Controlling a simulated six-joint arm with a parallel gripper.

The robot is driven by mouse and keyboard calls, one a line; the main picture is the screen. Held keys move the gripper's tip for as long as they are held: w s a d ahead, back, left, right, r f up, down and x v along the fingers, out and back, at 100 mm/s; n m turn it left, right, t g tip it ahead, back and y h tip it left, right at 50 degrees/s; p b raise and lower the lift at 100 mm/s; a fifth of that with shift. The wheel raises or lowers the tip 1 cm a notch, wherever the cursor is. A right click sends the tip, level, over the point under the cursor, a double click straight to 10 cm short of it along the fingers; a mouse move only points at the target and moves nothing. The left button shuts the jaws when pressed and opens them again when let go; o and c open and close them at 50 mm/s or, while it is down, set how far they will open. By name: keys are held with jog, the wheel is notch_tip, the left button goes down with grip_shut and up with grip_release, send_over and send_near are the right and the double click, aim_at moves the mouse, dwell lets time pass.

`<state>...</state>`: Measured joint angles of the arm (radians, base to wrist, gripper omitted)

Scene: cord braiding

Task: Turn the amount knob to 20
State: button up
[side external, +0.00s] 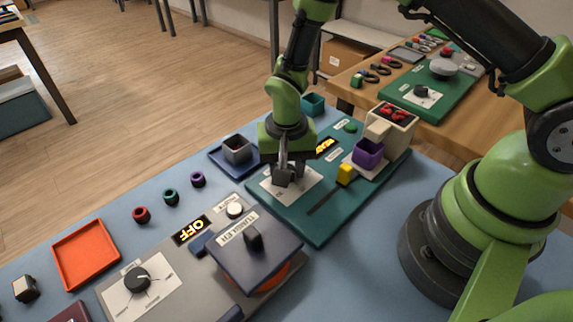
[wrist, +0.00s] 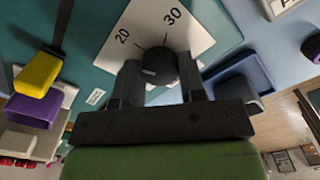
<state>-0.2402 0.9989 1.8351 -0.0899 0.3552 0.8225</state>
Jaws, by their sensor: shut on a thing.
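The amount knob (wrist: 160,64) is a dark round knob on a white dial plate (wrist: 188,28) marked 20 and 30. In the wrist view my gripper (wrist: 160,78) is shut on it, one finger on each side. A small pale mark shows on the knob's near side; I cannot tell exactly which value it points to. In the side view my gripper (side external: 287,182) reaches straight down onto the white dial plate (side external: 306,192) on the green board (side external: 318,228), hiding most of the knob.
A grey panel with a dark-lidded unit (side external: 270,262) is in front. An orange tray (side external: 86,252) lies far left.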

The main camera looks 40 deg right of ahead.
jog(key=shift+m, duration=1.7)
jog(key=o, duration=0.9)
jog(key=shift+r, duration=0.1)
notch_tip(320, 180, up, 10)
jog(key=shift+f, duration=0.1)
jog(key=shift+r, duration=3.5)
